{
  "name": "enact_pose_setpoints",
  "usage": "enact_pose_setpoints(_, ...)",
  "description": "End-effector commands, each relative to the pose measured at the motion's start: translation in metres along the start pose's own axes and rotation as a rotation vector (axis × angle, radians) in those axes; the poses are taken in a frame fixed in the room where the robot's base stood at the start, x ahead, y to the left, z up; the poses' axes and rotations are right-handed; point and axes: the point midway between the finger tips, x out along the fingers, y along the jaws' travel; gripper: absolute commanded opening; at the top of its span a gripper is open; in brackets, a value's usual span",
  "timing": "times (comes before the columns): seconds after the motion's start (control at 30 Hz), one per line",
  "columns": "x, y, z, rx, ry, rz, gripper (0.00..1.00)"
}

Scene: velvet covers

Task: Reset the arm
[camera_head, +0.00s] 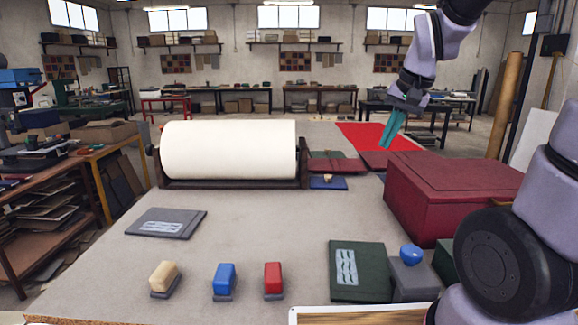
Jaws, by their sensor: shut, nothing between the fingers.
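My gripper (391,132) hangs in the air over the far right part of the table, above the red cloth (365,136). Its teal fingers point down and slightly left, and they are shut with nothing held. My arm comes in from the top right, and its lower links fill the right edge of the view.
A large white roll (230,150) stands at the table's back left. A dark red box (450,185) is at the right. In front are a grey cover (180,224), a green cover (372,268), beige (164,276), blue (225,278) and red (273,277) stamps. The table's middle (260,220) is clear.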

Motion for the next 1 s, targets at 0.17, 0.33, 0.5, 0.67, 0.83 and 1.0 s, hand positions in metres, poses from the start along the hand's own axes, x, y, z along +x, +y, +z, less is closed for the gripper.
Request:
enact_pose_setpoints(0.17, -0.054, 0.010, 0.018, -0.036, 0.091, -0.056, 0.00)
enact_pose_setpoints(0.33, -0.092, 0.021, 0.041, -0.073, 0.171, -0.089, 0.00)
enact_pose_setpoints(0.5, -0.113, 0.029, 0.058, -0.100, 0.224, -0.103, 0.00)
enact_pose_setpoints(0.67, -0.119, 0.032, 0.064, -0.108, 0.240, -0.106, 0.00)
enact_pose_setpoints(0.83, -0.119, 0.032, 0.064, -0.109, 0.241, -0.106, 0.00)
enact_pose_setpoints(1.0, -0.119, 0.031, 0.064, -0.109, 0.241, -0.107, 0.00)
